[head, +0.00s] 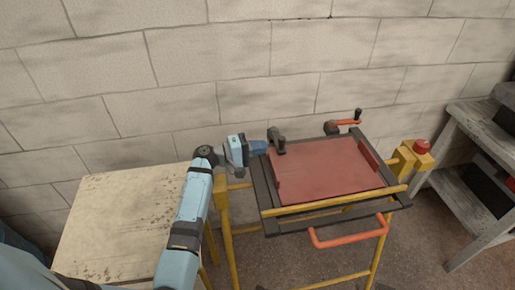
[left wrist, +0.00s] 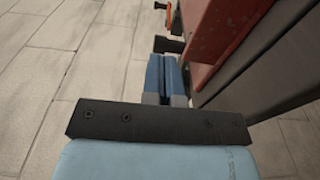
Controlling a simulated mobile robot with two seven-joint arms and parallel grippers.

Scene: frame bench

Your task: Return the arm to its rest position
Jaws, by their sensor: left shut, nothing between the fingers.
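My left arm reaches up from the bottom of the head view. Its left gripper (head: 261,147) is at the left rear corner of the frame bench, near a dark clamp (head: 277,140). In the left wrist view the two blue fingers of the left gripper (left wrist: 168,62) are together, with nothing between them. The red panel (head: 325,172) lies flat in the dark frame (head: 262,187) of the bench. In the left wrist view the red panel (left wrist: 225,25) is right of the fingers. Whether the fingers touch the clamp or the frame, I cannot tell. My right gripper is not in view.
A second clamp with an orange handle (head: 347,122) is on the rear edge. An orange bar handle (head: 350,238) sticks out in front. A red button (head: 422,146) sits on a yellow box at the right. A worn table (head: 115,215) stands left, grey shelves (head: 470,150) right, a block wall behind.

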